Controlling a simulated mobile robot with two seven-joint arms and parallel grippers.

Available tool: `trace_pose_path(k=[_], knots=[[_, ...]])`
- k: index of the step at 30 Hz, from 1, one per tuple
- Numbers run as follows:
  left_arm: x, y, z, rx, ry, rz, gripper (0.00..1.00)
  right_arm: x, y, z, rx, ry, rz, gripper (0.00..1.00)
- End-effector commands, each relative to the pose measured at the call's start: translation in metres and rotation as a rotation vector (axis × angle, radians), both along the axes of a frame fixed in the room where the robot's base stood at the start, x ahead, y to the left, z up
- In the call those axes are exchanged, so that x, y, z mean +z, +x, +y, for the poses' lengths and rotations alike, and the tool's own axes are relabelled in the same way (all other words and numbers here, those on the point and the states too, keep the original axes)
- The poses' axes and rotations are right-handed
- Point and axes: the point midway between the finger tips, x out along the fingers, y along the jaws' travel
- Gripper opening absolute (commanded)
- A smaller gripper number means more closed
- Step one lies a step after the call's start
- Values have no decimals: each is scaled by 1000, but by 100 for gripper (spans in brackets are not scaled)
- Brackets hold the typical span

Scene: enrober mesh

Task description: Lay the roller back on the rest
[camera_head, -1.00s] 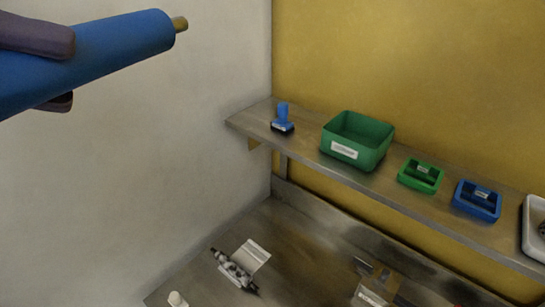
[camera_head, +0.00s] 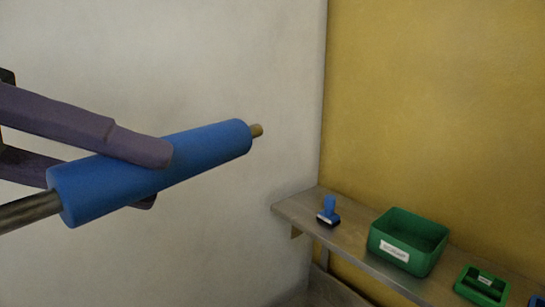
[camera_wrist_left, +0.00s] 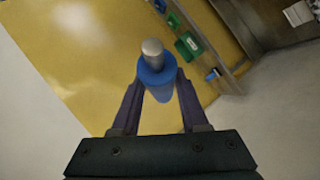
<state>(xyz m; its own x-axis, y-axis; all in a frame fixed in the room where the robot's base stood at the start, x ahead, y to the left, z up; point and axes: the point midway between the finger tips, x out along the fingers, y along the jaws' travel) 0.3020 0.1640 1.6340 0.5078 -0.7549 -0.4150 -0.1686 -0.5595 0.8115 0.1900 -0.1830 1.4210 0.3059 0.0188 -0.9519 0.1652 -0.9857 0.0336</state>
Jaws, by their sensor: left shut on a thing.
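The roller (camera_head: 207,149) is a blue cylinder with a short brass-coloured stub at its far end and a grey metal shaft at its near end. My left gripper (camera_head: 155,175) is shut on the blue sleeve and holds it in the air, its far end tilted up, in front of the white wall. In the left wrist view the roller (camera_wrist_left: 156,85) sits between the two purple fingers of my left gripper (camera_wrist_left: 157,92), metal shaft end towards the camera. I cannot make out the rest in these views. My right gripper is not in view.
A metal shelf (camera_head: 300,211) runs along the yellow wall at lower right. It carries a blue-handled stamp (camera_head: 328,212), a green bin (camera_head: 408,240) and a small green tray (camera_head: 482,285). The air around the roller looks clear.

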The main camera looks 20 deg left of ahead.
Motion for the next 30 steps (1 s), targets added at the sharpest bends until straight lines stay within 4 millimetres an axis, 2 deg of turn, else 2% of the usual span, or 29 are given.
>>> trace_pose_path(k=[18, 22, 30], knots=[[42, 1, -92, -552, 0, -7, 0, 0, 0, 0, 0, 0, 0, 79], [47, 0, -104, -626, -2, -5, 0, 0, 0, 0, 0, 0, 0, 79], [46, 3, -115, -710, -2, -2, 0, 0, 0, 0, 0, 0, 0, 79]])
